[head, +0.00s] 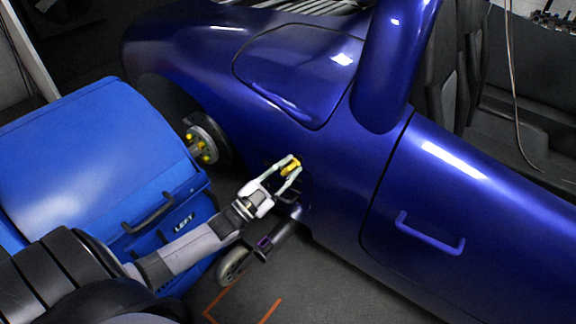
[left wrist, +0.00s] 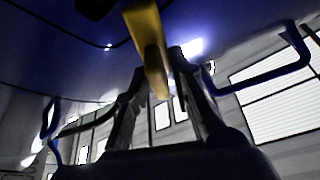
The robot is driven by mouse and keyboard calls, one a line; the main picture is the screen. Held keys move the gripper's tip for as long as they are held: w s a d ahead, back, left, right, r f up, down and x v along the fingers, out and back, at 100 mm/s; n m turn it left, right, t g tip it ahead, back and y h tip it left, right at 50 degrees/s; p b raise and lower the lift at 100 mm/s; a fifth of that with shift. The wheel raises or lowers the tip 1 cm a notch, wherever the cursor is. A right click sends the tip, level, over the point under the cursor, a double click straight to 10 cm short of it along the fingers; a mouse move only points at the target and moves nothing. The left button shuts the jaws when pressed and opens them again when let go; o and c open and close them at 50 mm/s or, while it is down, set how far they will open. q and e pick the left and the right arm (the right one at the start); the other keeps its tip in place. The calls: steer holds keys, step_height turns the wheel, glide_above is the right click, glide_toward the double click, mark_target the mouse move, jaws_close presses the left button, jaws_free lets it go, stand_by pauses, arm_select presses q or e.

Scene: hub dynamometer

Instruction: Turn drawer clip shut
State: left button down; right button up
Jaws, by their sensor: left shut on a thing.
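A small yellow piece (head: 291,166), which looks like the clip, is at the lower side of the dark blue car body. My left gripper (head: 288,169) reaches to it from the lower left, and its fingers are shut on it. In the left wrist view the yellow piece (left wrist: 147,45) is a long bar that runs between the fingers of my left gripper (left wrist: 160,78). My right gripper is not in view.
The blue car (head: 300,100) fills the middle and right, with a door handle (head: 430,233). A blue unit (head: 95,150) marked LEFT, with a black handle (head: 149,212), stands at left beside a hub with yellow nuts (head: 201,142). A caster wheel (head: 234,266) and pipe (head: 277,240) sit below my arm.

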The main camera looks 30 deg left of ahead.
arm_select(q)
steer(key=shift+n+y, duration=0.4)
steer(key=shift+n, duration=0.4)
steer(key=shift+n+t+y+p, duration=0.3)
steer(key=shift+n+t, duration=0.1)
steer(key=shift+n, duration=0.2)
steer(key=n+y, duration=0.1)
steer(key=n, duration=0.2)
steer(key=n+y+p, duration=0.1)
steer(key=n+y, duration=0.1)
steer(key=n, duration=0.1)
steer(key=shift+f+t+p, duration=0.1)
steer(key=shift+t+p, duration=0.2)
steer(key=shift+t, duration=0.1)
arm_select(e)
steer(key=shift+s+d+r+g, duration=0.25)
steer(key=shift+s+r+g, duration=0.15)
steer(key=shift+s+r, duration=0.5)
arm_select(q)
steer(key=shift+n, duration=0.4)
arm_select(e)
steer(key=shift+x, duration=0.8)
arm_select(q)
steer(key=c, duration=1.8)
jaws_free()
steer(key=shift+c, duration=0.2)
steer(key=shift+o, duration=1)
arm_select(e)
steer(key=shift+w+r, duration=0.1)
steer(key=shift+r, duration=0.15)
